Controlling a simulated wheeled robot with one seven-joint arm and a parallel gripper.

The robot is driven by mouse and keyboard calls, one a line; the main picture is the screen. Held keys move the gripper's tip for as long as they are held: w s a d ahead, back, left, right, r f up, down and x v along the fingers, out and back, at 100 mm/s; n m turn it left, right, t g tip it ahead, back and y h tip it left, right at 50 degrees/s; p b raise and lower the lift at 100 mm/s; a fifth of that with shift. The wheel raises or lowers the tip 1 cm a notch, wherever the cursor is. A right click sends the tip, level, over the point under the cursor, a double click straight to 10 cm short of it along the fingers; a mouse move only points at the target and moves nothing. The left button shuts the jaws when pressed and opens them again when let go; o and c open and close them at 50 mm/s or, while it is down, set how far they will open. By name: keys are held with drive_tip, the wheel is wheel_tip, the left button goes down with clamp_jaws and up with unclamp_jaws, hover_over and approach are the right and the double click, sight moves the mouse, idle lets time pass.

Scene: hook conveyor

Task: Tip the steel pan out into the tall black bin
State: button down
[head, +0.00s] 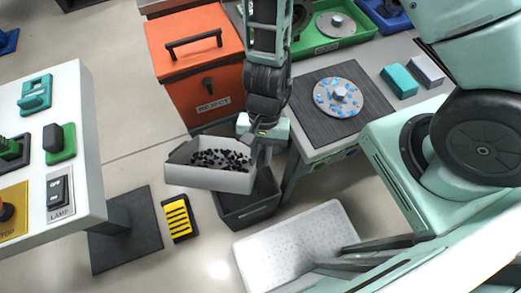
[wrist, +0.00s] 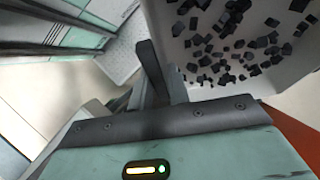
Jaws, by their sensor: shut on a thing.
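The steel pan (head: 208,180) is a shallow, pale grey tray with many small black pieces lying in it. It looks roughly level and hangs in the air. My gripper (head: 259,148) is shut on the pan's right-hand side. In the wrist view the gripper's dark finger (wrist: 160,72) stands against the wall of the pan (wrist: 266,84), with the pieces inside. The black bin (head: 248,211) stands on the floor below and to the right of the pan. The pan and gripper hide its back and left part; its visible inside looks empty.
An orange REJECT box (head: 200,70) stands behind the pan. A white perforated tray (head: 295,245) lies right of the bin. A table with a dark mat (head: 372,98) is to the right. A white console (head: 90,150) is at left, with a yellow-barred pedal (head: 180,218) on the floor.

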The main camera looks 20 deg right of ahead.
drive_tip(key=shift+w+d+r+g+y+p, duration=0.2)
drive_tip(key=shift+w+g+y+p, duration=0.25)
drive_tip(key=shift+p, duration=1.05)
drive_tip(key=shift+w+d+g+y+p, duration=0.25)
drive_tip(key=shift+w+g+p, duration=0.2)
drive_tip(key=shift+g+p, duration=0.5)
drive_tip(key=shift+w+d+r+p, duration=0.2)
drive_tip(key=shift+w+p, duration=0.05)
drive_tip(key=shift+p, duration=0.3)
drive_tip(key=shift+w+d+f+g+y, duration=0.1)
drive_tip(key=shift+w+d+g+y, duration=0.05)
drive_tip(key=shift+w+g+y, duration=0.2)
drive_tip(key=shift+w+d+g+y+b, duration=0.2)
drive_tip(key=shift+w+g+y+b, duration=0.2)
drive_tip(key=shift+g, duration=0.15)
drive_tip(key=shift+w+d+r+g, duration=0.2)
drive_tip(key=shift+r+g, duration=0.1)
drive_tip(key=shift+r, duration=0.1)
drive_tip(key=shift+r, duration=0.15)
